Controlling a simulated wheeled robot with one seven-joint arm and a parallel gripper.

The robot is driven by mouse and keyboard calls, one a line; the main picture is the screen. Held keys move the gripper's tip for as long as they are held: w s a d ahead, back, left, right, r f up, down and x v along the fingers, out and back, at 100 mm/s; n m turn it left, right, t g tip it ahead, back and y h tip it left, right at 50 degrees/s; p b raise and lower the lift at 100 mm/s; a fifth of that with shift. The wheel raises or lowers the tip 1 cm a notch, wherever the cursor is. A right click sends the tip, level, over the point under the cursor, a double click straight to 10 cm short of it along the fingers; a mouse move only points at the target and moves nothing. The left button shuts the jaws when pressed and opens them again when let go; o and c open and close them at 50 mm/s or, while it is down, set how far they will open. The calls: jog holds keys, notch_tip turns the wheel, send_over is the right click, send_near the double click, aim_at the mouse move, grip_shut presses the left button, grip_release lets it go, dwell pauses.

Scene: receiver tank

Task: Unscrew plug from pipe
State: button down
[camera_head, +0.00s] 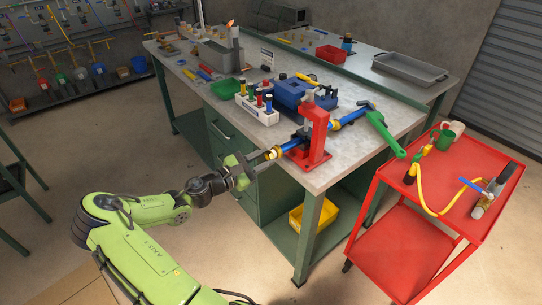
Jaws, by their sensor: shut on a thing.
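A blue pipe (344,119) runs through a red clamp stand (317,135) at the front corner of the workbench. A yellow plug (273,153) is at the pipe's near left end, overhanging the bench edge. My gripper (265,158) reaches in from the left, level with the pipe, with its fingers at the plug. It is shut on the plug. The fingertips hide part of the plug, and its threads are too small to make out.
A red cart (457,218) stands close on the right. A yellow bin (313,217) sits on the lower shelf. Floor left of the bench is clear.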

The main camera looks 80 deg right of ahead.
jog(key=n, duration=1)
jog(key=p+v, duration=0.3)
jog(key=v, duration=0.3)
